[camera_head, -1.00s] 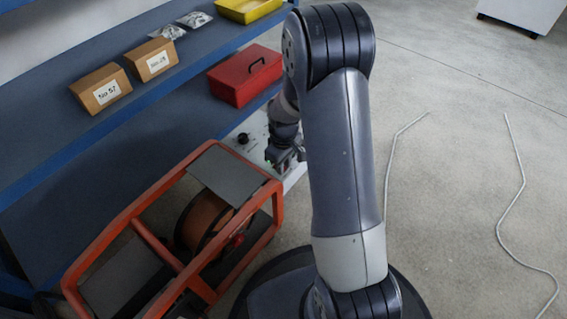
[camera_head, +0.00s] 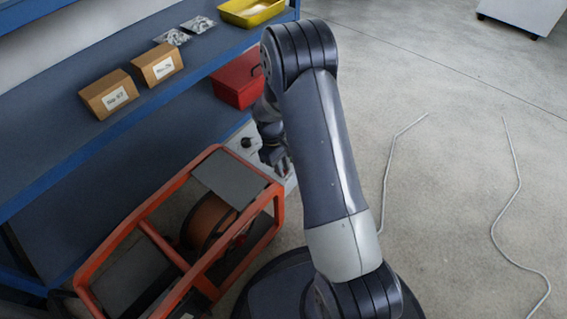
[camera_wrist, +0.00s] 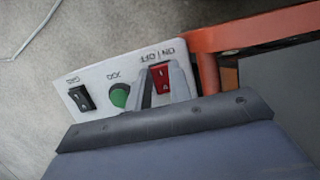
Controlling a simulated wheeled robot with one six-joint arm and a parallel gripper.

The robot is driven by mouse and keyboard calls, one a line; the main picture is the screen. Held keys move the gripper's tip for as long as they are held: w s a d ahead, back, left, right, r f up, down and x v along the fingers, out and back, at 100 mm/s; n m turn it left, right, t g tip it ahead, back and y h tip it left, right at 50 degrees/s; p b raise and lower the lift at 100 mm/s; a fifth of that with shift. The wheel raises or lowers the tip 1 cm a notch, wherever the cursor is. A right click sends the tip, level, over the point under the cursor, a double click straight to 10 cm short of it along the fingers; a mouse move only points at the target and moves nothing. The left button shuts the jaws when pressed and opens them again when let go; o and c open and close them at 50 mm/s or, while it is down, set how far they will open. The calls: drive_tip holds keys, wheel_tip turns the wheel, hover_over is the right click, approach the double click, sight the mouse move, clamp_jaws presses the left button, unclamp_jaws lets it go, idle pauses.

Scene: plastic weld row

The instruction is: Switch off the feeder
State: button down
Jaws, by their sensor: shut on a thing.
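The feeder is an orange tube frame (camera_head: 150,205) around a brown spool (camera_head: 208,222), in the lower left of the head view. Its white control panel (camera_wrist: 100,72) shows in the wrist view with a black rocker switch (camera_wrist: 81,98), a round green button (camera_wrist: 120,95) and a red rocker switch (camera_wrist: 160,76) under the label "ON | OFF". My gripper (camera_wrist: 180,82) is at the red switch, its fingers shut on it and covering part of it. In the head view my gripper (camera_head: 280,162) is at the panel beside the frame; my arm hides part of the panel.
A blue shelf (camera_head: 60,125) runs along the left, with two cardboard boxes (camera_head: 110,95), small clear bags (camera_head: 198,24) and a yellow tray (camera_head: 250,12). A red case (camera_head: 238,80) sits lower, behind my arm.

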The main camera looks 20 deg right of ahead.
drive_tip(key=c, duration=1.3)
unclamp_jaws()
drive_tip(key=p+v, duration=0.3)
drive_tip(key=v, duration=0.8)
drive_tip(key=shift+p, duration=0.35)
drive_tip(key=shift+f, duration=0.2)
drive_tip(key=b+x, duration=0.4)
drive_tip(key=x, duration=0.6)
drive_tip(key=shift+s+d+f, duration=0.1)
drive_tip(key=shift+s+f, duration=0.05)
drive_tip(key=shift+f, duration=0.25)
